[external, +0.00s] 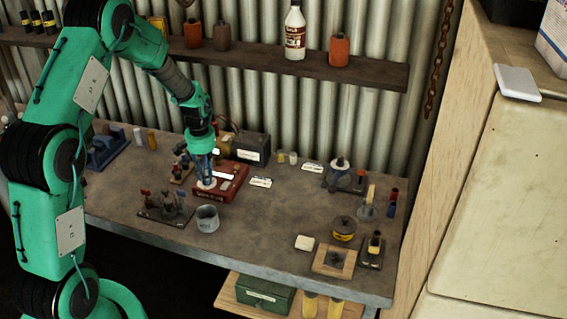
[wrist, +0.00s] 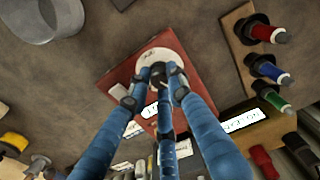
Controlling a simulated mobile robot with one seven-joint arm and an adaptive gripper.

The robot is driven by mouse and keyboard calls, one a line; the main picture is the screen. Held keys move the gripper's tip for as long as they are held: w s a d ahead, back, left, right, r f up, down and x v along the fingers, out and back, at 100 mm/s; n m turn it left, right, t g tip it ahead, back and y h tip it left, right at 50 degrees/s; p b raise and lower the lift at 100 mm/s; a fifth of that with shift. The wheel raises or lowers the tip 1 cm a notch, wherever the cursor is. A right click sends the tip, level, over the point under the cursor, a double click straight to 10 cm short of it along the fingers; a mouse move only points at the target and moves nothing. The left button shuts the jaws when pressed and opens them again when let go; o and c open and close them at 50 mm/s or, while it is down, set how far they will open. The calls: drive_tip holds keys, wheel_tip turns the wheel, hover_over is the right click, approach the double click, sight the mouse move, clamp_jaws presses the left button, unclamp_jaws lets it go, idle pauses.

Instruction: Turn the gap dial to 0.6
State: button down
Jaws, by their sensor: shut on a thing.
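The red box (external: 233,178) stands on the workbench, and it also shows in the wrist view (wrist: 118,82). A round white dial face (wrist: 150,56) lies on its top, with a dark gap dial knob (wrist: 158,70) in the middle. My gripper (external: 206,178) points down at the dial. In the wrist view its blue fingers (wrist: 154,84) are closed around the knob. The fingers cover much of the knob and part of the dial face. The scale marks and the dial's setting are too small to read.
A grey metal cup (external: 207,218) stands just in front of the red box. A dark labelled box (external: 251,149) is behind it. A stand with red, blue and green pieces (wrist: 263,68) is close beside it. The bench's middle (external: 270,215) is clear.

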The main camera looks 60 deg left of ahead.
drive_tip(key=shift+m, duration=0.3)
drive_tip(key=c, duration=1.6)
unclamp_jaws()
drive_tip(key=shift+o, duration=0.2)
drive_tip(key=shift+r, duration=0.1)
wheel_tip(320, 180, up, 12)
